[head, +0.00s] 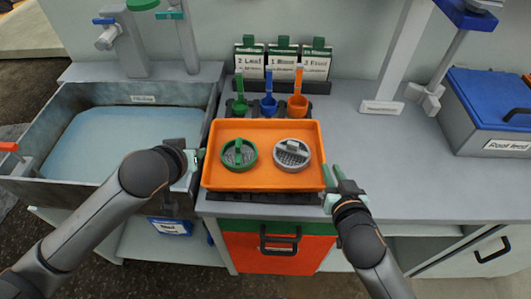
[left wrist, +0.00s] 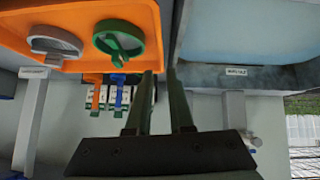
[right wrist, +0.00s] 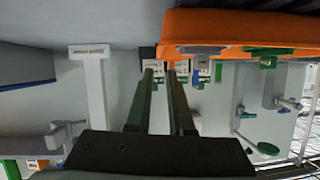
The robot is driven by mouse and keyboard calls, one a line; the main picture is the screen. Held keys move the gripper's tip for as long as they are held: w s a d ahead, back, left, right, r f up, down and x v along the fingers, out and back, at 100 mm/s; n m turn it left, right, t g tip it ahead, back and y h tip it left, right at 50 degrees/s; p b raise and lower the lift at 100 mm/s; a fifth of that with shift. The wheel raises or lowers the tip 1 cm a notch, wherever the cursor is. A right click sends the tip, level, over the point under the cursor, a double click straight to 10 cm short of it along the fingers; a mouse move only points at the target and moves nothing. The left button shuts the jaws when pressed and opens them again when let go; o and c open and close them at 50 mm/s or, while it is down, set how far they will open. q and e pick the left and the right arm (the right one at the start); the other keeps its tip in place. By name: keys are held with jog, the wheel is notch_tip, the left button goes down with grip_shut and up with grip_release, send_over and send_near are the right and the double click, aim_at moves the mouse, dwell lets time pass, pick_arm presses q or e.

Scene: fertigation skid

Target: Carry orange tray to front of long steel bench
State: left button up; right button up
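The orange tray (head: 264,184) lies level at the front of the grey bench. It holds a green round strainer (head: 239,154) and a grey round strainer (head: 292,154). My left gripper (head: 192,162) is at the tray's left side; in the left wrist view its fingers (left wrist: 162,72) are parted with the tray's end wall (left wrist: 152,22) by their tips. My right gripper (head: 332,173) is at the tray's front right corner, fingers parted; the right wrist view shows the tray edge (right wrist: 230,25) close to the tips (right wrist: 165,65). I see no firm hold on either side.
A dark ribbed base (head: 262,197) shows under the tray's front. Green, blue and orange scoops (head: 298,104) and labelled packs (head: 283,62) stand behind. A water-filled sink (head: 130,140) is left.

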aim_at(210, 146)
pick_arm(q)
jog(key=shift+w+f, duration=0.1)
jog(key=shift+f, duration=0.05)
pick_arm(e)
jog(key=shift+w, duration=0.15)
